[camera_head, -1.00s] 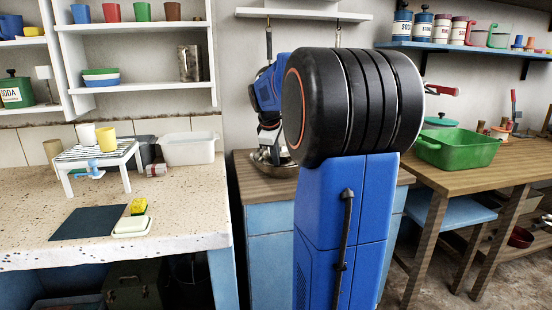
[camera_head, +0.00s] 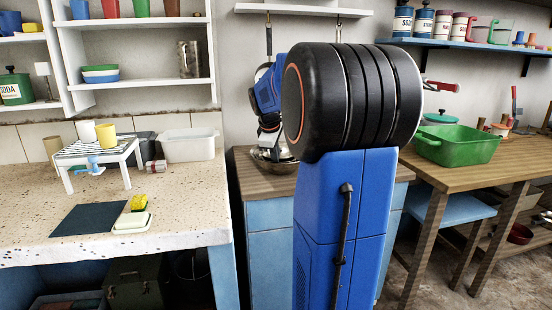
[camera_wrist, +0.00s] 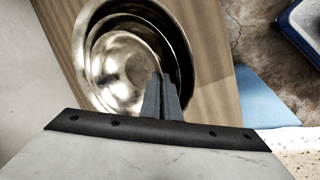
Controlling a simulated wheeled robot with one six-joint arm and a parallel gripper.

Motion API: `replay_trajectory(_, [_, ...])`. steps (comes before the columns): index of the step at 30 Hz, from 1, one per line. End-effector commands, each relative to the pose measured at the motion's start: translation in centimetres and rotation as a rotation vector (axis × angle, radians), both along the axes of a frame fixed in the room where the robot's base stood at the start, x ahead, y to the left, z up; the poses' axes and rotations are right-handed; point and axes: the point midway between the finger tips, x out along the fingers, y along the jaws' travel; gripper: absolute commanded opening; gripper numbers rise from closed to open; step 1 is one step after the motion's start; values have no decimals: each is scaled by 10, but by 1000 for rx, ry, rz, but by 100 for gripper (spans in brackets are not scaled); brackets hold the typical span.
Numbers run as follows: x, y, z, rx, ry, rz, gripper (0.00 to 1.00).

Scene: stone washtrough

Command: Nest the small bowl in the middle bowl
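Shiny metal bowls stand on the wooden top of a blue cabinet. In the wrist view the small bowl (camera_wrist: 122,76) lies inside the rim of the middle bowl (camera_wrist: 136,23), and a larger metal rim (camera_wrist: 92,17) surrounds both. I cannot tell whether the small bowl rests on the middle bowl's bottom. My gripper (camera_wrist: 163,82) has its two fingers close together at the small bowl's right rim, apparently pinching it. In the head view my gripper (camera_head: 269,150) points down into the bowls (camera_head: 272,161), which my arm partly hides.
The wooden top (camera_wrist: 215,70) is bare beside the bowls. A wall stands close behind. A speckled counter (camera_head: 180,205) with a small rack (camera_head: 98,152) and white tub (camera_head: 188,146) is at left. A table with a green basin (camera_head: 458,145) is at right.

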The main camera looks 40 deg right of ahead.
Motion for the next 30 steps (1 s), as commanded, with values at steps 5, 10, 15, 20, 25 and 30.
replay_trajectory(5, [0,0,-1,-1,0,0,0])
replay_trajectory(10, [0,0,-1,0,0,0,0])
replay_trajectory(15, [0,0,-1,0,0,0,0])
replay_trajectory(20, [0,0,-2,0,0,0,0])
replay_trajectory(25, [0,0,-3,0,0,0,0])
replay_trajectory(30, [0,0,-4,0,0,0,24])
